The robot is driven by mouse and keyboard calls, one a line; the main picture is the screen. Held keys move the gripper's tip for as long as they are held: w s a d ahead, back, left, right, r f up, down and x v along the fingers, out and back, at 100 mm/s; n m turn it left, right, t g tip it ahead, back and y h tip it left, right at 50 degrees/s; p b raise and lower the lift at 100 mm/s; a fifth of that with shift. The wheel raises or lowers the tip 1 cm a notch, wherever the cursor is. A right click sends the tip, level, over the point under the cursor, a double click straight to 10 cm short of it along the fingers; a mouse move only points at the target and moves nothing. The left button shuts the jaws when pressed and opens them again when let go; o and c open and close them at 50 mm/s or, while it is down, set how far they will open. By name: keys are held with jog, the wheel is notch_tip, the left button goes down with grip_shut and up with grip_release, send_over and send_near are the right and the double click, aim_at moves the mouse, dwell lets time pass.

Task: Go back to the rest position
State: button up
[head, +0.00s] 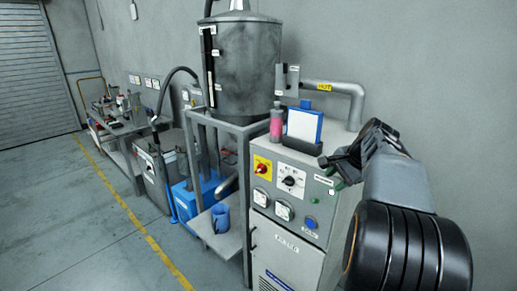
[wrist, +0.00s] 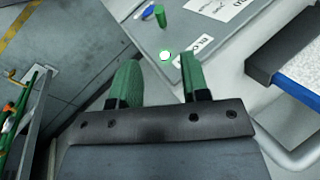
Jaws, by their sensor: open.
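My gripper (head: 330,172) is at the right of the head view, beside the upper right corner of the grey control cabinet (head: 287,240). In the wrist view its two green fingers (wrist: 158,78) stand apart with nothing between them. Past the fingers lies the cabinet's panel (wrist: 205,45), with a round lit spot and a green part. A white and blue block (head: 303,124), perhaps the label magazine, stands in a dark holder (head: 287,146) on the cabinet top. The dark holder also shows at the right of the wrist view (wrist: 268,62).
A pink bottle (head: 276,124) stands left of the holder. A steel tank (head: 245,70) and a pipe marked HOT (head: 345,88) are behind. A blue jug (head: 220,218) sits on a low shelf. Open floor (head: 95,225) with a yellow line lies to the left.

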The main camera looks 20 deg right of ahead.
jog(key=s+a+f+n+g+h, duration=0.1)
jog(key=s+a+f+n, duration=0.25)
jog(key=f+n, duration=0.2)
jog(key=s+a+f+n, duration=0.1)
jog(key=s+a+n, duration=0.1)
jog(key=a, duration=0.5)
jog(key=s+a+f+n, duration=0.1)
jog(key=s+a+n, duration=0.2)
jog(key=a+n, duration=0.2)
jog(key=s+a+f+n, duration=0.1)
jog(key=s+a+n, duration=0.2)
jog(key=a, duration=0.7)
jog(key=shift+s+f+n+t+h, duration=0.25)
jog(key=shift+f+n+t+h, duration=0.05)
jog(key=shift+f+n, duration=0.15)
